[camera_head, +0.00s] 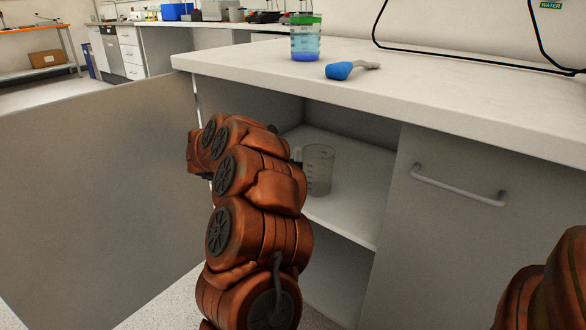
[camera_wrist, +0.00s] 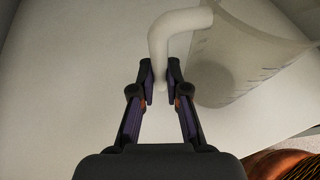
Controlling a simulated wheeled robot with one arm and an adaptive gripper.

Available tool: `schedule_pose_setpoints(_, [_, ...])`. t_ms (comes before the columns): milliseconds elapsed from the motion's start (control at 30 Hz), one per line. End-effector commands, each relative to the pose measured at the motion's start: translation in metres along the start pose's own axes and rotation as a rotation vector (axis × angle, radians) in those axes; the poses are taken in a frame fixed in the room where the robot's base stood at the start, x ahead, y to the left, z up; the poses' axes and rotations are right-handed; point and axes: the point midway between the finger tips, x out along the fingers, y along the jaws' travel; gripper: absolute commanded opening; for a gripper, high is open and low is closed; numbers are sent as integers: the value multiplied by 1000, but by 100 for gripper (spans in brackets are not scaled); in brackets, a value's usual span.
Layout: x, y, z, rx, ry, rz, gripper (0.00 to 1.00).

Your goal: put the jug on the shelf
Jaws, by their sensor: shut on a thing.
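The jug (camera_head: 318,170) is a clear, see-through measuring jug with faint markings. In the head view it is upright inside the open cupboard, at the shelf (camera_head: 345,212); whether its base touches the shelf is hard to tell. In the wrist view the jug (camera_wrist: 235,65) is at the upper right, with its pale handle (camera_wrist: 160,40) reaching down between the fingers. My gripper (camera_wrist: 160,85) is shut on the handle. In the head view my arm hides the gripper.
The cupboard door (camera_head: 95,190) stands open at the left. A closed door with a bar handle (camera_head: 458,187) is at the right. The worktop (camera_head: 420,90) above carries a cup of blue liquid (camera_head: 305,40) and a blue-handled tool (camera_head: 345,70). The shelf right of the jug is clear.

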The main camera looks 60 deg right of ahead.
Motion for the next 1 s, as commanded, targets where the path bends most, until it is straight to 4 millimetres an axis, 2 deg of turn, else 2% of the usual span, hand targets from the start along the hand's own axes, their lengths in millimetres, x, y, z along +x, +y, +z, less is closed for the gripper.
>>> schedule_pose_setpoints(367, [1, 0, -2, 3, 0, 1, 0])
schedule_pose_setpoints(400, [0, 0, -1, 3, 0, 1, 17])
schedule_pose_setpoints(600, [0, 0, 0, 3, 1, 1, 38])
schedule_pose_setpoints(1000, [-1, 0, 3, 2, 0, 1, 39])
